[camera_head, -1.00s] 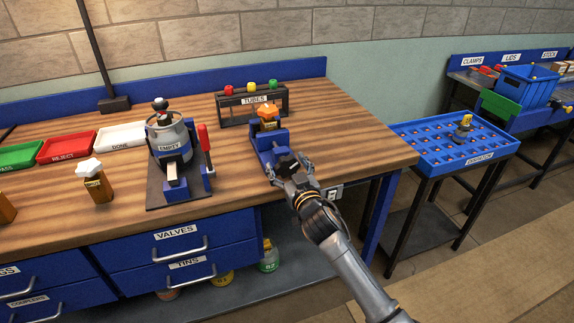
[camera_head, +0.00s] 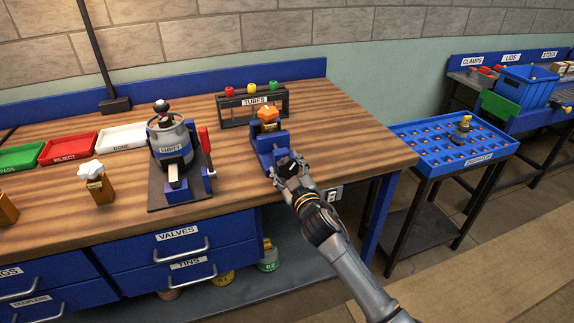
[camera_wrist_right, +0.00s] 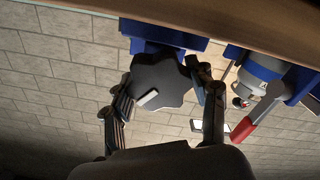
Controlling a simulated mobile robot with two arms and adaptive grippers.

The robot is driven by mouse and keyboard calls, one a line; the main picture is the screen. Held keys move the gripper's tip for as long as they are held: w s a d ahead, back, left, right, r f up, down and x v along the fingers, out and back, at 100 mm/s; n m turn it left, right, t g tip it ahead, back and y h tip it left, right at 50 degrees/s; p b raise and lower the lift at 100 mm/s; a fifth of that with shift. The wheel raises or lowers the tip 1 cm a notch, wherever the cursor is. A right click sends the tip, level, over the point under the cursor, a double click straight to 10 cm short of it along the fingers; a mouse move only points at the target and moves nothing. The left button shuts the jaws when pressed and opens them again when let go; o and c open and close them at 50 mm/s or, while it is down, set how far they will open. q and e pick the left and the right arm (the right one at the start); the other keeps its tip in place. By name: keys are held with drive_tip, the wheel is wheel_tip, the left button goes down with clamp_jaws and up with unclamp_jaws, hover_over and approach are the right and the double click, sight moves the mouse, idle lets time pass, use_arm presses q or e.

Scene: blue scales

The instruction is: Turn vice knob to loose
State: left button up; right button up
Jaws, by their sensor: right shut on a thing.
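The blue vice (camera_head: 262,152) stands near the right front edge of the wooden bench, with an orange-topped part (camera_head: 267,115) in it. Its dark lobed knob (camera_wrist_right: 158,82) with a pale mark faces the right wrist camera; the vice's blue body (camera_wrist_right: 165,36) shows above it. The mark slants in that view. My right gripper (camera_head: 288,172) is at the front of the vice. Its fingers (camera_wrist_right: 160,92) are shut around the knob from both sides. In the head view the gripper hides most of the knob. My left gripper is in neither view.
A blue stand with a grey EMPTY canister (camera_head: 170,139) and red lever (camera_head: 205,140) is left of the vice. A TUBES rack (camera_head: 238,112) stands behind. A blue tray table (camera_head: 440,165) is at the right. Bare bench top lies right of the vice.

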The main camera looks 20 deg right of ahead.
drive_tip(key=n+p, duration=0.1)
drive_tip(key=n, duration=0.4)
drive_tip(key=shift+a+n, duration=0.1)
drive_tip(key=shift+n, duration=0.2)
drive_tip(key=n, duration=0.4)
drive_tip(key=shift+p, duration=0.35)
drive_tip(key=n+p, duration=0.1)
drive_tip(key=n, duration=0.4)
drive_tip(key=shift+f+n, duration=0.15)
drive_tip(key=shift+n, duration=0.25)
drive_tip(key=shift+f+n+p, duration=0.1)
drive_tip(key=shift+n+p, duration=0.3)
drive_tip(key=shift+n, duration=1.4)
drive_tip(key=o, duration=1.2)
drive_tip(key=shift+c, duration=0.2)
